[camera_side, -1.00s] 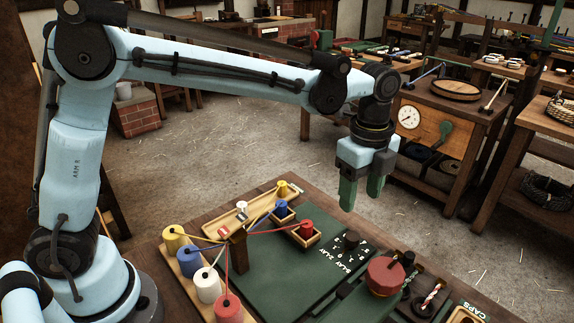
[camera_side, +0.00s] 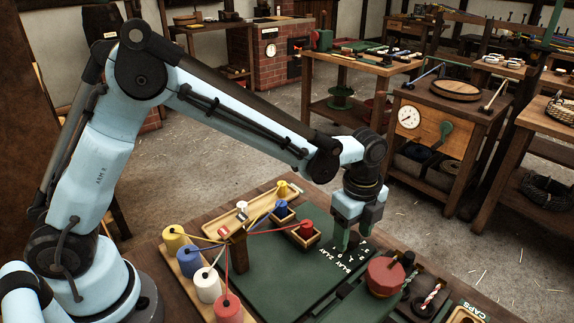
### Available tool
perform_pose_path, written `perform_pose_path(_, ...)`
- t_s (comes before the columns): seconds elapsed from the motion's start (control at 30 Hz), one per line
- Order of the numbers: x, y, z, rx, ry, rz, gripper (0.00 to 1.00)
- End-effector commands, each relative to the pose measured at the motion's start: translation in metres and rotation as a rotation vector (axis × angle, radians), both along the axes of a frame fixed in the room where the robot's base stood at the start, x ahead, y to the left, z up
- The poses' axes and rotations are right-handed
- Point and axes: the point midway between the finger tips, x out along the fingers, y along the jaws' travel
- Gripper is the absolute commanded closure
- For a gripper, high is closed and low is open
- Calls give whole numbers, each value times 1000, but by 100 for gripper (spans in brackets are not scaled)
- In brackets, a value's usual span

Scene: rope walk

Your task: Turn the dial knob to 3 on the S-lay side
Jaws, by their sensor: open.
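The dial's white lettering, S-LAY and Z-LAY with small marks, shows on the green board (camera_side: 270,272) near its right part. The dark dial knob stood there a second ago; now my gripper (camera_side: 345,243) covers it, and I cannot see the knob or which mark it points at. My gripper points straight down at the dial, with its green fingers low over the knob's place. The fingers are open. I cannot tell whether they touch the knob.
A red round piece (camera_side: 385,276) stands close to the right of the dial. Yellow, blue, white and red spools (camera_side: 208,285) stand at the left, with strands running to a wooden post (camera_side: 237,250). A small tray with a red bobbin (camera_side: 306,234) sits left of my gripper.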

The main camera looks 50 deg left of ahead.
Motion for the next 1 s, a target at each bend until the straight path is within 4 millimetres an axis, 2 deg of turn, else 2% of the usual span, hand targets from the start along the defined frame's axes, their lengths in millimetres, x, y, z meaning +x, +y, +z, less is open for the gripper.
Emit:
perform_pose_path(0.07,0,0,0,0,0,0,44)
perform_pose_path(0.4,0,0,0,0,0,0,96)
perform_pose_path(0.77,0,0,0,0,0,58,97)
perform_pose_path(1.0,0,0,0,0,1,217,97)
